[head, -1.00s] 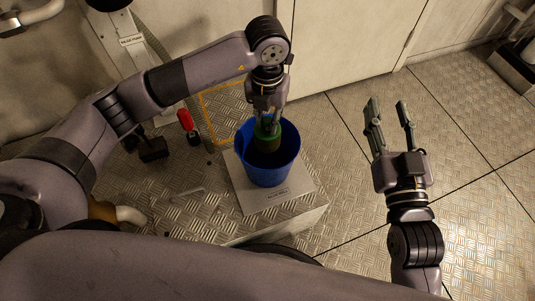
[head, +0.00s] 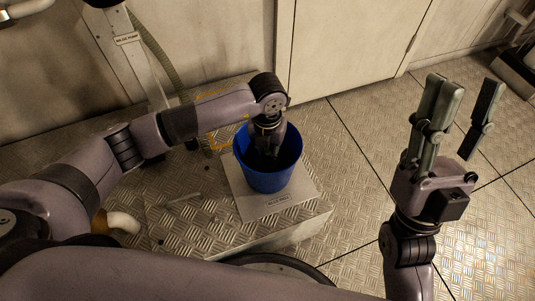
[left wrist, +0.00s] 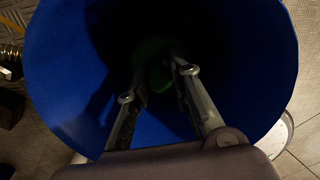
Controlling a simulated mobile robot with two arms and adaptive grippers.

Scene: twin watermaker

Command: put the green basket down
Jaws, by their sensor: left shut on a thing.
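A blue bucket (head: 270,179) stands on a light plate on a metal step. My left gripper (head: 268,150) reaches down inside it, and its fingertips are hidden by the bucket in the head view. In the left wrist view the gripper (left wrist: 160,70) is shut on the green basket (left wrist: 150,62), which shows only as a dim green shape deep in the dark bucket (left wrist: 60,70). Whether the basket touches the bucket's bottom cannot be seen. My right gripper (head: 465,110) is open and empty over the floor at the right.
The light plate (head: 285,203) lies on the diamond-plate step (head: 200,222), whose edge drops to the floor on the right. A wall and cabinet door (head: 340,45) stand behind. The floor at the right (head: 350,200) is clear.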

